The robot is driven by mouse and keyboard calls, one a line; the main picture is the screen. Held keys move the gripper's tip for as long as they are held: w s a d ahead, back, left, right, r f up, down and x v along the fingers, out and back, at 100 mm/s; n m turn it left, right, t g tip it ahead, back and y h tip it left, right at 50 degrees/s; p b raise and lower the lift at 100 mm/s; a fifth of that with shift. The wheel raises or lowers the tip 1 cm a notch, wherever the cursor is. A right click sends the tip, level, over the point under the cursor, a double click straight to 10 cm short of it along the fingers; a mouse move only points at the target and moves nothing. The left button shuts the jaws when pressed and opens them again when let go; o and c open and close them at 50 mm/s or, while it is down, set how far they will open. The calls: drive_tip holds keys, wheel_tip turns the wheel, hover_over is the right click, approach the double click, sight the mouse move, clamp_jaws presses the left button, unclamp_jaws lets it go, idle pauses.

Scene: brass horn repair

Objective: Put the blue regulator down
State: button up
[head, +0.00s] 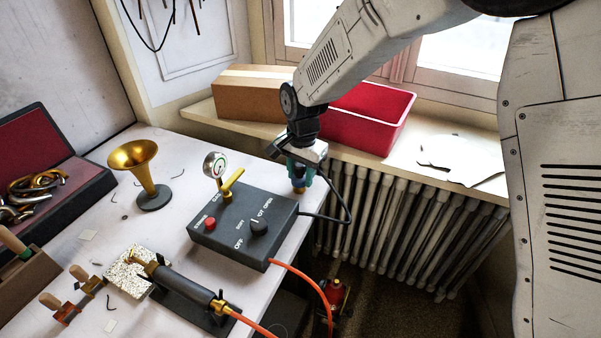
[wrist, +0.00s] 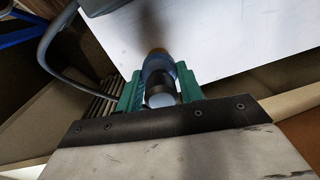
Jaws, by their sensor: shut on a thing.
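My gripper (head: 299,172) is shut on the blue regulator (head: 298,188), whose lower end looks brass. It hangs below my wrist near the far right corner of the white worktable (head: 180,195), just behind the dark control box (head: 243,226). In the wrist view, the green fingers of my gripper (wrist: 160,92) press on both sides of the blue regulator (wrist: 158,68), with a dark band around it. The white tabletop (wrist: 220,35) lies beyond its far end. I cannot tell whether that end touches the table.
The control box carries a gauge (head: 215,165), a yellow lever and a red button. A black cable (head: 348,205) loops off the table's right side. A brass horn bell (head: 135,160) stands left. A radiator (head: 400,230), cardboard box (head: 250,97) and red bin (head: 370,115) are behind.

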drive_tip(key=shift+f, duration=0.1)
drive_tip(key=o, duration=1.2)
wheel_tip(320, 180, up, 12)
drive_tip(key=shift+s+d, duration=0.1)
drive_tip(key=shift+d, duration=0.05)
